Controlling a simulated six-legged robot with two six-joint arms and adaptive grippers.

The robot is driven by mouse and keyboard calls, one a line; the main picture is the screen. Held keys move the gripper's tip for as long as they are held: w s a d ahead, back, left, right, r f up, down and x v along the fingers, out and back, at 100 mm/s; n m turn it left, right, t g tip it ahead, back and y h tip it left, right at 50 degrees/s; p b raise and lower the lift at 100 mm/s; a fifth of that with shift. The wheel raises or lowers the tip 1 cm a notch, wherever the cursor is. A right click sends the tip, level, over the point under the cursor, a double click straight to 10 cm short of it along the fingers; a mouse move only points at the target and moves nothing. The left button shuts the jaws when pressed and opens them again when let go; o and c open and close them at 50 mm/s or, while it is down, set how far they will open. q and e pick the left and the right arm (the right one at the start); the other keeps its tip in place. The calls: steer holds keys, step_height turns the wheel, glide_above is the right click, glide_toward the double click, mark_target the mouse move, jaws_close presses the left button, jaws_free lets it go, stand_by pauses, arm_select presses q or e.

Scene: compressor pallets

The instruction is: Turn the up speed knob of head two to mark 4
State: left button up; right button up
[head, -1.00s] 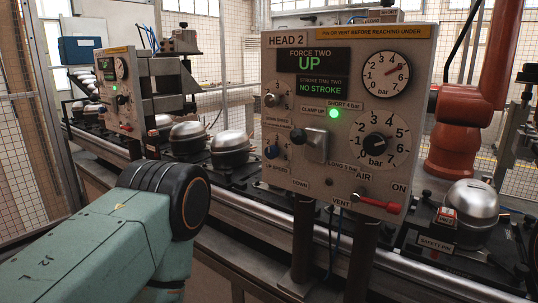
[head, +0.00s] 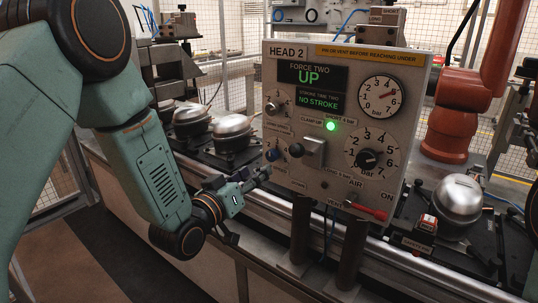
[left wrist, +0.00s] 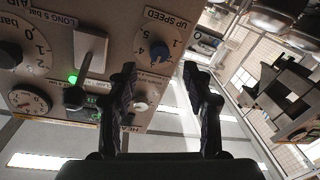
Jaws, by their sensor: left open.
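The grey HEAD 2 panel (head: 300,190) faces me in the head view. My left gripper (head: 254,184) is just below and left of the knob, open and empty. In the left wrist view its two fingers (left wrist: 160,80) stand apart, with the knob beyond and between them, untouched. My right gripper is not in view.
A black clamp lever (head: 297,150) on a metal block sits right of the knob, close to the left gripper's side. A red air handle (head: 370,212) juts out below. Silver compressors (head: 232,133) stand on the line behind.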

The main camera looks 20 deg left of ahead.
mark_target(270, 158)
arm_select(q)
steer(key=shift+p+x, duration=0.35)
steer(key=shift+x, duration=3.55)
steer(key=shift+r, duration=0.15)
steer(key=shift+c, duration=0.3)
jaws_close()
